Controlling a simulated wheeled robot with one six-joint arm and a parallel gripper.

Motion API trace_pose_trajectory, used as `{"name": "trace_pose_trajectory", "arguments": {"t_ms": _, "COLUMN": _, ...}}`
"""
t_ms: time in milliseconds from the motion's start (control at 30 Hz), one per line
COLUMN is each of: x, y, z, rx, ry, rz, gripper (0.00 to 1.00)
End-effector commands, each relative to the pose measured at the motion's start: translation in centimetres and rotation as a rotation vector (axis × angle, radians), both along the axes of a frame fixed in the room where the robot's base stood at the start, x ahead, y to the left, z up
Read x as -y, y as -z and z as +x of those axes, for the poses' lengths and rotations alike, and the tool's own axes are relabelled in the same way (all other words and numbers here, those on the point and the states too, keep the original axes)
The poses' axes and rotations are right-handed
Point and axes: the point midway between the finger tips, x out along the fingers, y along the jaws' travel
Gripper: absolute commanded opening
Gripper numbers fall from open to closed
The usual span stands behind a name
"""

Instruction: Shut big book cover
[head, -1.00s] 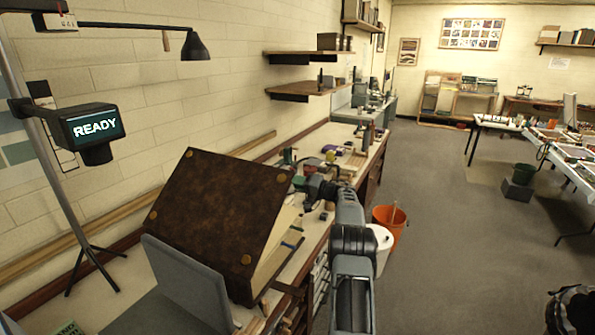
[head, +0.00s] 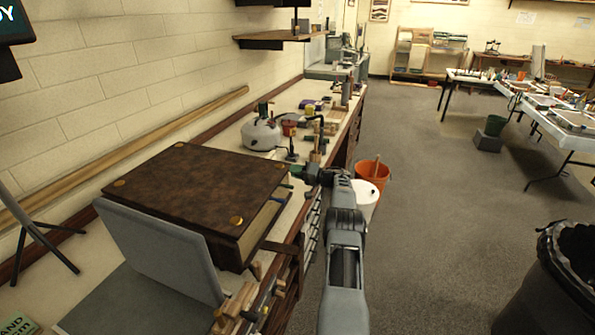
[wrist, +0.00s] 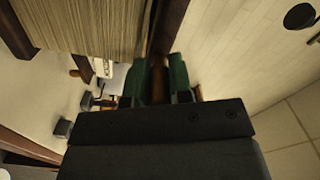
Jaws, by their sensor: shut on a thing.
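The big book (head: 262,226) lies on the bench with its brown cover (head: 205,192), which has brass-coloured corner studs, lying about level over the thick page block. I see no clear gap under the cover. My gripper (head: 300,173) is at the cover's far right corner. In the wrist view, the green fingers of my gripper (wrist: 158,80) are shut on the brown edge of the cover (wrist: 170,28), with the page block (wrist: 90,28) close beside it.
A grey angled stand (head: 160,250) is in front of the book. A kettle (head: 262,133) and small tools stand farther along the bench. A white bucket (head: 364,200) and an orange bucket (head: 372,172) are on the floor beside it. The floor to the right is largely clear.

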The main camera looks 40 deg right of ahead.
Motion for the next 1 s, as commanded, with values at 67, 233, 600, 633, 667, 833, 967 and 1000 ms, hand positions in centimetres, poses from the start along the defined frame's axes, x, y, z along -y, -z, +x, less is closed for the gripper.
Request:
{"name": "trace_pose_trajectory", "arguments": {"t_ms": 67, "x": -0.2, "y": 0.4, "z": 0.2, "rx": 0.007, "ry": -0.004, "rz": -0.002, "gripper": 0.00}}
{"name": "trace_pose_trajectory", "arguments": {"t_ms": 233, "x": -0.2, "y": 0.8, "z": 0.1, "rx": 0.005, "ry": -0.003, "rz": -0.002, "gripper": 0.00}}
{"name": "trace_pose_trajectory", "arguments": {"t_ms": 600, "x": -0.1, "y": 1.3, "z": 0.0, "rx": -0.004, "ry": -0.001, "rz": 0.003, "gripper": 0.23}}
{"name": "trace_pose_trajectory", "arguments": {"t_ms": 633, "x": -0.1, "y": 1.3, "z": 0.0, "rx": -0.006, "ry": -0.001, "rz": 0.004, "gripper": 0.26}}
{"name": "trace_pose_trajectory", "arguments": {"t_ms": 667, "x": -0.1, "y": 1.4, "z": 0.0, "rx": -0.006, "ry": -0.001, "rz": 0.004, "gripper": 0.29}}
{"name": "trace_pose_trajectory", "arguments": {"t_ms": 833, "x": 0.0, "y": 1.2, "z": 0.0, "rx": -0.004, "ry": 0.000, "rz": 0.002, "gripper": 0.45}}
{"name": "trace_pose_trajectory", "arguments": {"t_ms": 967, "x": 0.0, "y": 1.1, "z": 0.0, "rx": -0.002, "ry": 0.000, "rz": 0.001, "gripper": 0.45}}
{"name": "trace_pose_trajectory", "arguments": {"t_ms": 1000, "x": 0.0, "y": 1.0, "z": 0.0, "rx": -0.001, "ry": 0.000, "rz": 0.000, "gripper": 0.45}}
